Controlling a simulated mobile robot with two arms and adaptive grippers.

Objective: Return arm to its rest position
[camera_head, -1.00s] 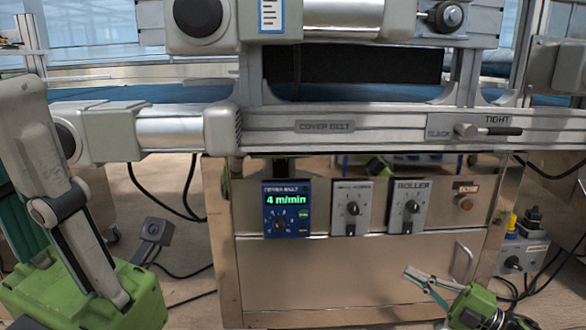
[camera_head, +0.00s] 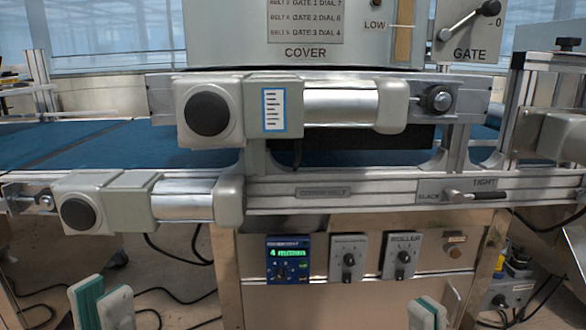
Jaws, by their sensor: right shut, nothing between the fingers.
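My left gripper (camera_head: 103,304) shows at the bottom left edge, with two pale fingers and teal pads standing upright and a gap between them. Nothing shows between its fingers. My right gripper (camera_head: 428,314) shows at the bottom edge right of centre, its pale, teal-padded fingertips close together and empty. Both are low in front of the machine, and neither is seen touching it. The rest of both arms is below the picture.
The seeder's metal cover belt frame (camera_head: 335,192) spans the view, with a roller unit (camera_head: 345,103) above. Below are the blue speed display (camera_head: 288,260), two knob panels and a steel cabinet (camera_head: 340,305). Cables lie on the floor at left. A gate lever (camera_head: 470,22) is at upper right.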

